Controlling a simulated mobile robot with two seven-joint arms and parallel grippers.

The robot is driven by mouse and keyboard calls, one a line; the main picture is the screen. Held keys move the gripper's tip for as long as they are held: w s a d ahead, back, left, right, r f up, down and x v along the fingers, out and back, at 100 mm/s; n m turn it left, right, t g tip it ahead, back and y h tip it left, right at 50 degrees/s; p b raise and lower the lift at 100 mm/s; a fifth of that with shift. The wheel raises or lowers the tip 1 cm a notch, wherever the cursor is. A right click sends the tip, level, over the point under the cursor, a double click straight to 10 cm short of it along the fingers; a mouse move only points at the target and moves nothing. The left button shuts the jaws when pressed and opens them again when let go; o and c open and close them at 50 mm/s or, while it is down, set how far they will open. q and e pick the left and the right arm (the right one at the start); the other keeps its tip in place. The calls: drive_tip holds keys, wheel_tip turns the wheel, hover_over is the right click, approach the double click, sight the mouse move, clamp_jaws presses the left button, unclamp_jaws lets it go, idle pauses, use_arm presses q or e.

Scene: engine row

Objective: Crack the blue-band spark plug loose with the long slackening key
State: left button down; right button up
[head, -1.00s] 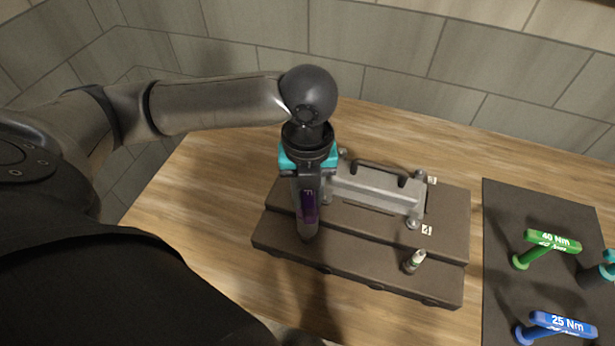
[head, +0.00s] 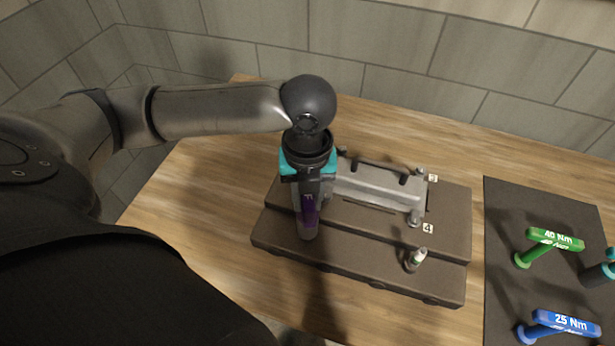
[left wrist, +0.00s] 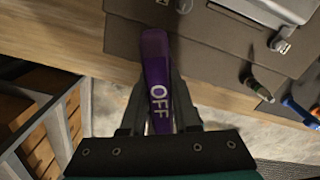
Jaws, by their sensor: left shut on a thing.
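My left gripper (head: 309,205) points down over the left part of the dark engine block (head: 350,262). It is shut on the purple slackening key (head: 308,222). In the left wrist view the key's purple handle (left wrist: 158,85), marked OFF, lies between the fingers. The key's lower end, and whether it sits on a plug, is hidden. A small pale plug with a greenish band (head: 417,259) stands upright on the block's front step below the label 4. It also shows in the left wrist view (left wrist: 257,88). I cannot make out a blue band. My right gripper is out of view.
A grey metal cover (head: 380,187) with a dark handle lies on the block, right of my gripper. A dark mat (head: 505,235) at the right holds a green 40 Nm key (head: 553,240) and a blue 25 Nm key (head: 565,322). Bare wooden table (head: 205,215) lies left of the block.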

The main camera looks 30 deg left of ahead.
use_arm(q)
drive_tip(key=shift+f, duration=0.15)
idle(0.3)
drive_tip(key=shift+s+p, duration=0.25)
drive_tip(key=shift+p, duration=0.55)
idle(0.8)
drive_tip(key=shift+w, duration=0.1)
drive_tip(key=shift+w+p, duration=0.15)
drive_tip(key=shift+p, duration=0.35)
idle(0.3)
